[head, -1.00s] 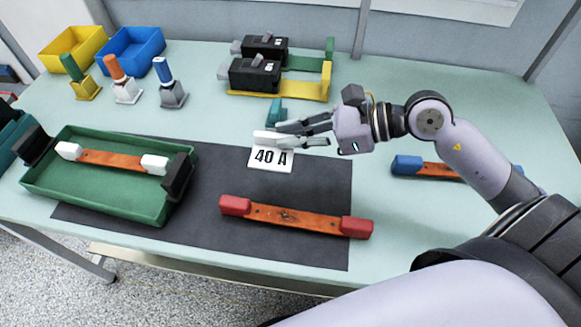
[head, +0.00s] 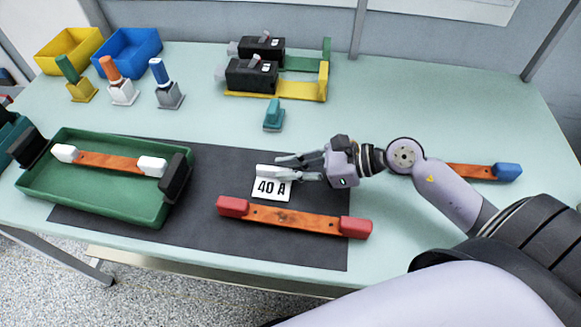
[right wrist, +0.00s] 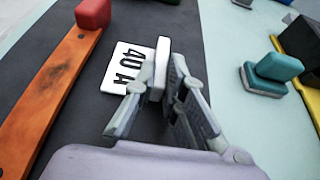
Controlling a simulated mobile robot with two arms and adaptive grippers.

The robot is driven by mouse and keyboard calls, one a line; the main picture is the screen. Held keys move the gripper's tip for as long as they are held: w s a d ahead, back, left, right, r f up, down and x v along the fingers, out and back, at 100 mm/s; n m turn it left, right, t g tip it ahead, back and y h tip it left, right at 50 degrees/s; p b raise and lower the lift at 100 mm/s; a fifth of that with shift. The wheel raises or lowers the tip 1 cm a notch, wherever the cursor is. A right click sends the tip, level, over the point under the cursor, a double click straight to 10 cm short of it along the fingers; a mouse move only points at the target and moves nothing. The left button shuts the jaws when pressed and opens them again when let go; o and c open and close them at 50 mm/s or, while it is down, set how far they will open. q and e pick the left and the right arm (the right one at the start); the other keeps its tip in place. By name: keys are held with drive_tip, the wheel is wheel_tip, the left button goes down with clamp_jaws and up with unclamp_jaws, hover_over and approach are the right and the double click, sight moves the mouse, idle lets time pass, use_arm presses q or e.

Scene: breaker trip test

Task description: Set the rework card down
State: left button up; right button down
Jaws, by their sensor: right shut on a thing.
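The rework card (head: 271,190) is white and marked "40 A", with a raised white grip along its back edge. It is over the dark mat (head: 225,205), just behind an orange bar with red ends (head: 290,217). My right gripper (head: 277,168) is shut on the card's grip. In the right wrist view the card (right wrist: 122,68) sticks out left of the fingers (right wrist: 163,75), its grip between them. I cannot tell whether the card touches the mat. My left gripper is not in view.
A green tray (head: 95,205) holding a white-ended orange bar stands left. A teal block (head: 273,115) stands behind the card, with black breakers (head: 250,76) farther back. A blue-ended bar (head: 470,171) lies partly behind my right arm. Some mat left of the card is clear.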

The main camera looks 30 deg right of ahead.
drive_tip(key=shift+f, duration=0.25)
drive_tip(key=c, duration=1.7)
unclamp_jaws()
drive_tip(key=shift+r, duration=0.1)
drive_tip(key=shift+o, duration=0.2)
